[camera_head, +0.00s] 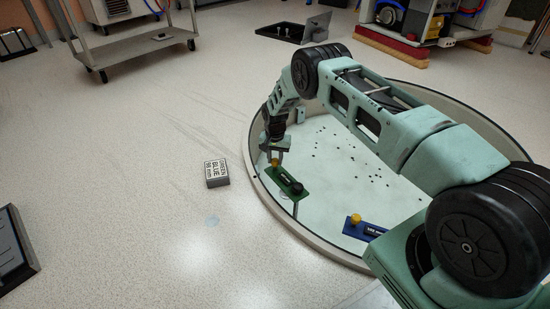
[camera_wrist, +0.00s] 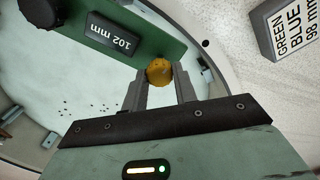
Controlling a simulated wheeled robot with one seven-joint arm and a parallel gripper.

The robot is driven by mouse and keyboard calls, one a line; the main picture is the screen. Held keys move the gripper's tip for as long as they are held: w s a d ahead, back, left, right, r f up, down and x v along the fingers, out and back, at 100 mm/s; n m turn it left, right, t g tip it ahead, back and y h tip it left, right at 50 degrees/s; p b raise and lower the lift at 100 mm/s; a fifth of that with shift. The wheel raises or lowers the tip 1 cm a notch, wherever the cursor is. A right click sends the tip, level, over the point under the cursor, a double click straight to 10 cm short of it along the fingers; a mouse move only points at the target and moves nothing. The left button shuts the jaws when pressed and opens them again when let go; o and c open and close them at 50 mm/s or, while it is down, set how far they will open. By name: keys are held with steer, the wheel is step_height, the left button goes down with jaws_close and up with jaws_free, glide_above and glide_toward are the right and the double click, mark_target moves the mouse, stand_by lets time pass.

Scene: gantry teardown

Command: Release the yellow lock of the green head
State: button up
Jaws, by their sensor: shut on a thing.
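The green head (camera_head: 287,183) is a flat green plate inside the round white ring, with a black knob on its near end and the yellow lock (camera_head: 275,162) on its far end. In the wrist view the green head (camera_wrist: 165,50) carries a dark label reading 102 mm. My gripper (camera_head: 274,151) points down over the far end. In the wrist view my gripper (camera_wrist: 160,80) has its two fingers on either side of the round yellow lock (camera_wrist: 159,71), shut on it. The underside of the lock is hidden.
A blue head (camera_head: 365,228) with a yellow lock lies in the ring, right of the green one. The ring's raised rim (camera_head: 262,190) surrounds both. Small dark specks dot the ring's floor.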

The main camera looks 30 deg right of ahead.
mark_target(275, 160)
steer(key=shift+n, duration=0.3)
steer(key=o, duration=1)
step_height(275, 160, up, 17)
steer(key=p, duration=0.7)
steer(key=shift+r, duration=0.2)
steer(key=shift+s, duration=0.1)
